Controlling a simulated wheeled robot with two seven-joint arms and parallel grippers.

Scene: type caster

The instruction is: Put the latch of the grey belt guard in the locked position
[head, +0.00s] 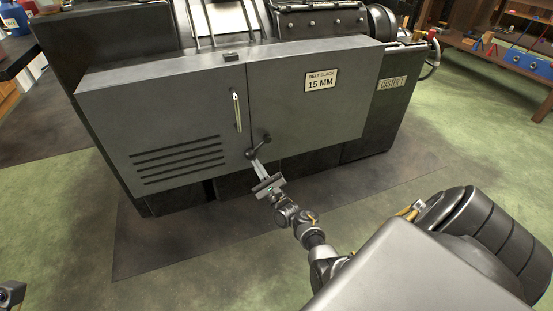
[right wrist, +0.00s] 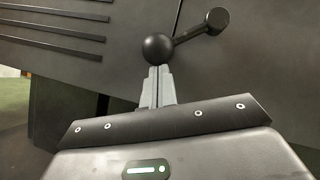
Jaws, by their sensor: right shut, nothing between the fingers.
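The grey belt guard (head: 180,105) has two panels that meet at an upright seam. Its latch (head: 258,147) is a short dark lever low at the seam, between a round ball knob and a small cylinder end. In the right wrist view the ball knob (right wrist: 158,48) is at lower left and the cylinder end (right wrist: 217,20) at upper right, so the lever slants across the seam. My right gripper (head: 257,163) is shut and empty, its fingertips just below the ball knob; contact is unclear. A small part of my left gripper (head: 10,293) shows at the lower left edge; its fingers cannot be made out.
A pale upright handle (head: 237,112) stands on the left panel above the latch, with vent slots (head: 180,158) to the left. A "BELT SLACK 15 MM" plate (head: 321,80) is on the right panel. The floor in front (head: 170,235) is clear.

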